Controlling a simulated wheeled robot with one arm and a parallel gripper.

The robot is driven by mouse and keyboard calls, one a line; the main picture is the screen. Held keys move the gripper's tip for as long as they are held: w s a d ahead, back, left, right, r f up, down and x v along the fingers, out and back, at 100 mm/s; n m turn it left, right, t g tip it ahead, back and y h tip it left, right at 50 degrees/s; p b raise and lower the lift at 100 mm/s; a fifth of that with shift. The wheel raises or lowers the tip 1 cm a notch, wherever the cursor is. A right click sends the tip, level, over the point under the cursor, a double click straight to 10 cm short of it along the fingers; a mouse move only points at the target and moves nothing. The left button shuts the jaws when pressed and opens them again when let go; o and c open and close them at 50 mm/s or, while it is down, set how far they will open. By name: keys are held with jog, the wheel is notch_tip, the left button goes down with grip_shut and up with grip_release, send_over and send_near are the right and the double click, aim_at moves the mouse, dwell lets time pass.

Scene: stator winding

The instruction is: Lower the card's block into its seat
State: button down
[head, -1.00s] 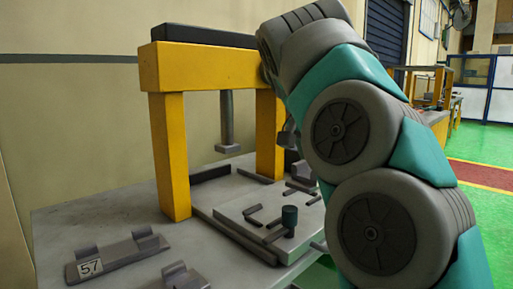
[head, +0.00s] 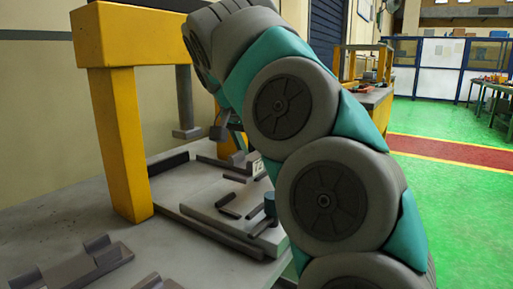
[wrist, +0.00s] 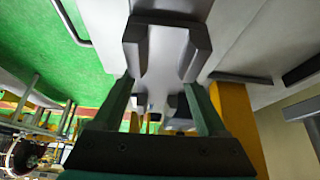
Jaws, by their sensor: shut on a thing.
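My gripper (wrist: 167,48) shows in the wrist view with two teal fingers ending in grey tips. It is shut on a dark grey block (wrist: 168,18) that spans the tips at the top of the picture. In the head view my gripper (head: 236,128) is mostly hidden behind my arm, above the far right part of a pale fixture plate (head: 205,212). A small white number card (head: 258,167) shows just below it, its digits hard to read. I cannot tell which seat is under the block or how high the block is.
A yellow press frame (head: 118,130) with a hanging grey ram (head: 185,105) stands left of my arm. Dark bars and a blue-grey knob (head: 270,203) sit on the plate. A grey cradle (head: 75,268) lies at the front left. The tabletop between cradle and plate is clear.

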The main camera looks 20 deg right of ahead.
jog(key=shift+f, duration=0.6)
jog(key=shift+r, duration=0.15)
jog(key=shift+a+f+b, duration=0.1)
jog(key=shift+f+b, duration=0.15)
jog(key=shift+b, duration=0.7)
jog(key=shift+f, duration=0.1)
jog(key=shift+f+b, duration=1.6)
jog(key=shift+b, duration=0.2)
jog(key=shift+f, duration=0.1)
jog(key=shift+f+b, duration=0.75)
jog(key=shift+b, duration=0.2)
